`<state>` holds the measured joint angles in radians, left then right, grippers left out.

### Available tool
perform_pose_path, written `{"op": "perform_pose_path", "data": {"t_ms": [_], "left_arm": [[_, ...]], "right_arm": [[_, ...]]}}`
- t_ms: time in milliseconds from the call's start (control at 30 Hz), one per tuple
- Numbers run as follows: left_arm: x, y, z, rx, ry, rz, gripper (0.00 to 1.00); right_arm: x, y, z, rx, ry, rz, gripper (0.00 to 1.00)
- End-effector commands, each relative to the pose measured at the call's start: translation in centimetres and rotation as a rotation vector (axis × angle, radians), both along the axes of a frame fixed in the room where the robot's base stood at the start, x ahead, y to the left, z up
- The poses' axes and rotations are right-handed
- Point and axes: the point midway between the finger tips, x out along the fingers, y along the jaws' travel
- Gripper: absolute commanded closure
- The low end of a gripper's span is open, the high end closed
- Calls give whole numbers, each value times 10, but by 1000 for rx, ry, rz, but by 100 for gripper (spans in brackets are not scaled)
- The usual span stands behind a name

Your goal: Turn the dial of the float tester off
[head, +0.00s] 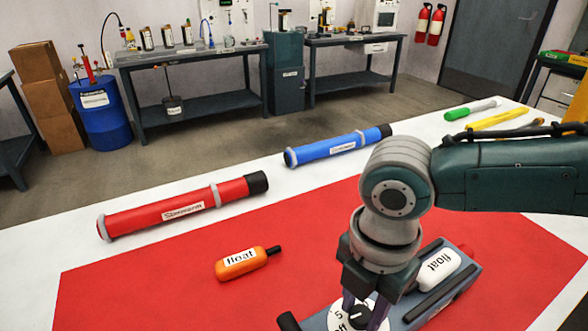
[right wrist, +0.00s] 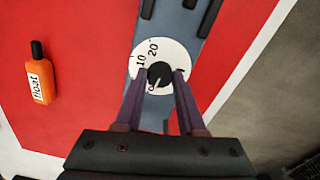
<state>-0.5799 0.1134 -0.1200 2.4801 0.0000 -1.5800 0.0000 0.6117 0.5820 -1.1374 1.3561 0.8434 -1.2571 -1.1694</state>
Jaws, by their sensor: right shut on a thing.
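The float tester (head: 408,308) is a grey-blue block at the lower right of the red mat, and its body also shows in the right wrist view (right wrist: 178,28). Its white dial (right wrist: 143,56) carries numbers, with 20 and 10 readable. The black dial knob (right wrist: 160,75) sits between the fingertips of my right gripper (right wrist: 159,78), which is shut on it. In the head view my right gripper (head: 362,305) reaches down onto the dial and partly hides it. A white float (head: 440,268) lies in the tester. My left gripper is not in view.
An orange float (head: 240,263) lies on the red mat (head: 150,285) to the left. A red tube (head: 180,208) and a blue tube (head: 335,147) lie behind on the white table. Green and yellow tools (head: 500,118) lie at the far right.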

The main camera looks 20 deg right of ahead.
Motion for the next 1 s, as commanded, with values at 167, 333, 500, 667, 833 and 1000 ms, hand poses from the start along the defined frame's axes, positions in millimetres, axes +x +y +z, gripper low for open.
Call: {"op": "perform_pose_path", "data": {"t_ms": [167, 333, 500, 667, 833, 1000], "left_arm": [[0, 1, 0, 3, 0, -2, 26], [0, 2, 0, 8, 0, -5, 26], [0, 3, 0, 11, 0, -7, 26], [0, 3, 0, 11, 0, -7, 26], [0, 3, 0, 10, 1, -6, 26], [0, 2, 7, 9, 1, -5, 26]], "right_arm": [[0, 0, 0, 0, -1, 2, 100], [0, 0, 0, 1, -2, 1, 57], [0, 0, 0, 0, -1, 1, 38], [0, 0, 0, 0, -1, 0, 31], [0, 0, 2, 0, -1, 0, 31], [1, 0, 23, 1, -3, 1, 31]]}}
